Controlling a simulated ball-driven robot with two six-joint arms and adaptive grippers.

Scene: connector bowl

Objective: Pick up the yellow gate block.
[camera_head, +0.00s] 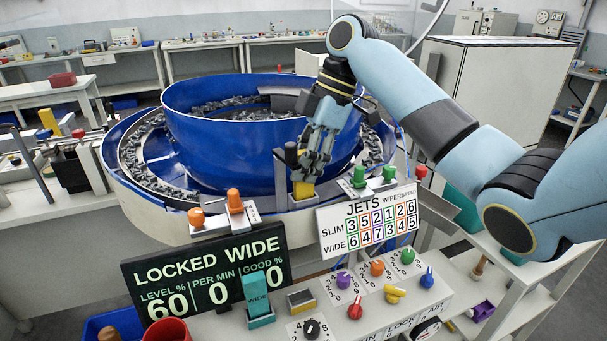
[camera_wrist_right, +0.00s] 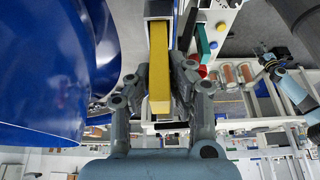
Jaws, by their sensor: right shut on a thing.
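The yellow gate block (camera_wrist_right: 160,85) is a long yellow bar between the fingers of my right gripper (camera_wrist_right: 160,75) in the right wrist view. Its far end meets a grey metal holder (camera_wrist_right: 159,10). In the head view my right gripper (camera_head: 308,172) points down at the front rim of the blue bowl. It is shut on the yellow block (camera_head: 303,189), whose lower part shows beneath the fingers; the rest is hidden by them. I cannot tell whether the block is still seated in the holder.
The large blue bowl (camera_head: 235,150) holds many dark connectors. Orange knobs (camera_head: 234,200) and green knobs (camera_head: 374,176) stand close to my gripper on either side. In front are the black "LOCKED WIDE" display (camera_head: 205,270), the white jets board (camera_head: 368,222) and a panel of coloured knobs (camera_head: 376,267).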

